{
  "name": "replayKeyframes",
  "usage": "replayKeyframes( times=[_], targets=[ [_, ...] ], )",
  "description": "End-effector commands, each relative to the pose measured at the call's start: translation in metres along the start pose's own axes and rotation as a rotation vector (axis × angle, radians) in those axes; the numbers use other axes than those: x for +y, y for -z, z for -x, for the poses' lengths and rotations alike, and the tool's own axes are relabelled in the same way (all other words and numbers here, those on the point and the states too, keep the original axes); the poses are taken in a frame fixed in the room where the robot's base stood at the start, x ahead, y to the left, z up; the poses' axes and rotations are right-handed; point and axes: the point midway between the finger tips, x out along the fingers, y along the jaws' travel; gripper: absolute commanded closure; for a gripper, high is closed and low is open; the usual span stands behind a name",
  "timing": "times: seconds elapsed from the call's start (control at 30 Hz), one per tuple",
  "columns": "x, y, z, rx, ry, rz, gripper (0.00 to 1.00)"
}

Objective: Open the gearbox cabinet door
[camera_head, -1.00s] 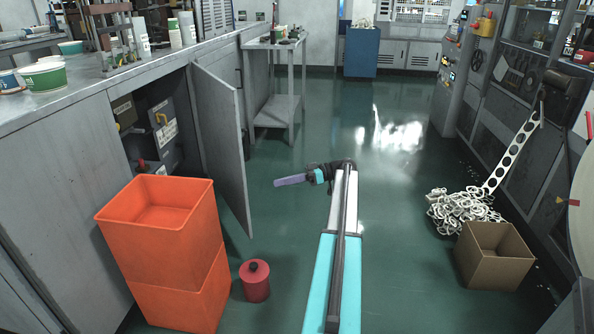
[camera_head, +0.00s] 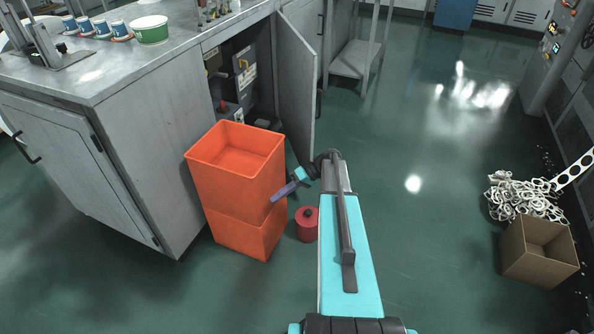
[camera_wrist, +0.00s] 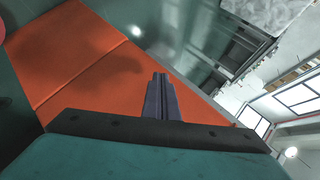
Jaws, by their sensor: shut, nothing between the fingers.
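A grey cabinet door (camera_head: 297,85) stands swung wide open from the grey cabinet (camera_head: 150,160). Dark machinery (camera_head: 240,75), seemingly the gearbox, shows in the opening; its lower part is hidden by the orange bins. My gripper (camera_head: 274,198) is shut and empty. In the head view it overlaps the right side of the stacked orange bins, below and left of the door's lower edge, apart from the door. In the wrist view the shut fingers (camera_wrist: 160,80) point across an orange bin surface (camera_wrist: 110,70); I cannot tell whether they touch it.
Stacked orange bins (camera_head: 200,175) stand in front of the opening. A red canister (camera_head: 306,230) stands on the floor beside them. A cardboard box (camera_head: 520,255) and a heap of white rings (camera_head: 515,198) lie at right. The green floor between is clear.

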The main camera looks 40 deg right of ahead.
Motion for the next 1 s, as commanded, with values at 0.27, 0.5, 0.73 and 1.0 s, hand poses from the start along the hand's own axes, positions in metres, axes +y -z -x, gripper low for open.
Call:
replayKeyframes(
  times=[0.27, 0.5, 0.73, 1.0],
  targets=[
    [-0.057, -0.043, -0.059, -0.18, -0.079, -0.129, 1.0],
    [-0.099, -0.089, -0.097, -0.324, -0.174, -0.218, 1.0],
    [-0.139, -0.137, -0.118, -0.45, -0.285, -0.281, 1.0],
    [-0.185, -0.193, -0.124, -0.581, -0.435, -0.323, 1.0]
  ],
)
